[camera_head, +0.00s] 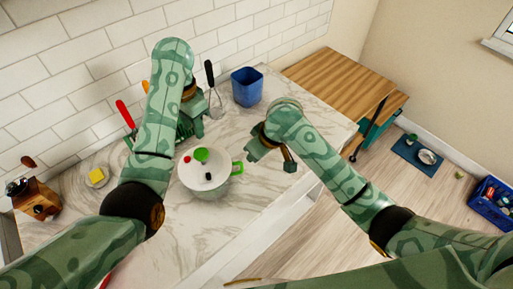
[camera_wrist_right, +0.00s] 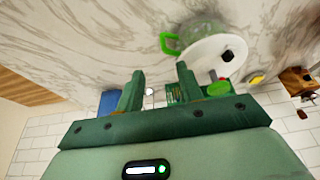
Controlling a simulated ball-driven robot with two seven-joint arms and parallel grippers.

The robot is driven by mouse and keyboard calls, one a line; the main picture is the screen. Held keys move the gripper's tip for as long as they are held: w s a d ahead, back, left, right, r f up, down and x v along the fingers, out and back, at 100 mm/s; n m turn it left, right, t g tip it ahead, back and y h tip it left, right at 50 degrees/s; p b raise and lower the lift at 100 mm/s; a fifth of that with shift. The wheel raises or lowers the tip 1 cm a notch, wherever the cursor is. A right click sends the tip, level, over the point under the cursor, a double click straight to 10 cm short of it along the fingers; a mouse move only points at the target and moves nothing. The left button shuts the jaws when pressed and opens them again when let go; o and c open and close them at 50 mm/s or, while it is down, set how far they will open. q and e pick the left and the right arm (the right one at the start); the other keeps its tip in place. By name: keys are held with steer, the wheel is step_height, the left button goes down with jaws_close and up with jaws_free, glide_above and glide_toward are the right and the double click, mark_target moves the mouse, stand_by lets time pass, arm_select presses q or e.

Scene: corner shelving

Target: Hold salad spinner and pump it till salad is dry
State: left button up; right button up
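The salad spinner (camera_head: 196,184) stands on the marble counter, with a white lid, a green knob, a small red part and a green handle on its right side. In the right wrist view the spinner (camera_wrist_right: 205,60) is beyond the fingers, its clear bowl and green handle showing. My left gripper (camera_head: 198,127) is just behind the spinner, apart from the lid as far as I can see; its fingers are too small to judge. My right gripper (camera_head: 255,152) is right of the handle, apart from it. In its wrist view the right gripper (camera_wrist_right: 161,80) is open and empty.
A blue container (camera_head: 247,87) and a black-handled whisk (camera_head: 213,90) stand behind. Yellow butter on a dish (camera_head: 97,177) and a wooden block (camera_head: 36,198) are at left. The counter's front edge runs near my right arm.

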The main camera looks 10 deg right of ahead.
steer(key=x, duration=1.5)
steer(key=shift+w+a, duration=0.2)
steer(key=shift+a, duration=0.25)
jaws_close()
steer(key=shift+c, duration=0.8)
jaws_free()
jaws_close()
